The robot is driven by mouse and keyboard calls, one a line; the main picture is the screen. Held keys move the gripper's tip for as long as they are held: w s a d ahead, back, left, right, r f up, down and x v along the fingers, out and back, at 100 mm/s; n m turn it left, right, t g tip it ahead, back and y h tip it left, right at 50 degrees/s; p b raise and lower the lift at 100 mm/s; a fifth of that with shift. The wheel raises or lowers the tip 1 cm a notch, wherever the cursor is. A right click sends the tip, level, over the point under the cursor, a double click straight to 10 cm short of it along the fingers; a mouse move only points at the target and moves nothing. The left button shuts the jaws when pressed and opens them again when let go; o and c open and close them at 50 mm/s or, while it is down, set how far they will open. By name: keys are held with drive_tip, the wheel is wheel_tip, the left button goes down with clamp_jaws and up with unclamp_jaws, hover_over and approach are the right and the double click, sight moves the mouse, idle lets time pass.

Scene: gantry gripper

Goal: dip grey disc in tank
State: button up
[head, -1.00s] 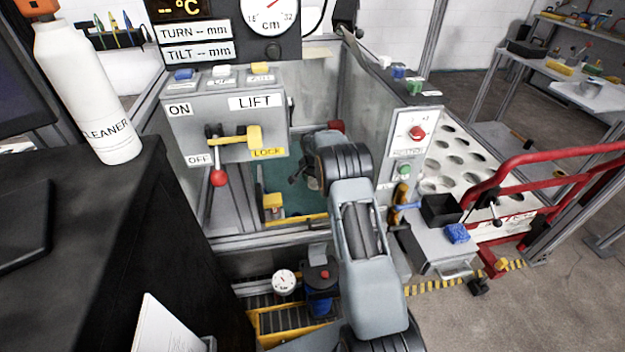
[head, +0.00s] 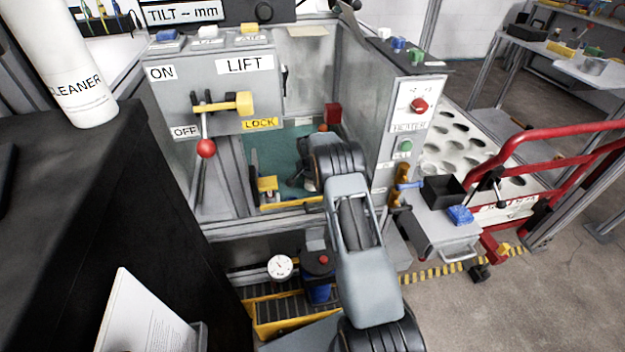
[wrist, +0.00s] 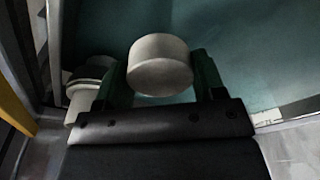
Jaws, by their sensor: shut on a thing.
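The grey disc (wrist: 160,62) is a pale, thick, round piece. In the wrist view it sits between the two green-lined fingers of my gripper (wrist: 160,82), which is shut on it. In the head view my gripper (head: 299,178) reaches into the tank opening and is largely hidden behind my own arm; the disc cannot be made out there. The tank (head: 280,150) shows a teal inside and a yellow front edge. Teal also lies behind the disc in the wrist view. I cannot tell whether the disc touches any liquid.
A pale stepped cylinder (wrist: 88,82) stands close left of my gripper. The LIFT panel (head: 225,88), with a red-knobbed lever (head: 206,148), stands left of the opening. The heater panel (head: 412,115) stands right. A red block (head: 333,113) is at the tank's back.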

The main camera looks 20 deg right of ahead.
wheel_tip(320, 180, down, 8)
drive_tip(key=b, duration=0.5)
drive_tip(key=shift+f+b, duration=0.15)
drive_tip(key=shift+b, duration=0.2)
idle(2.4)
drive_tip(key=shift+r+p, duration=5.05)
drive_tip(key=shift+r, duration=4.15)
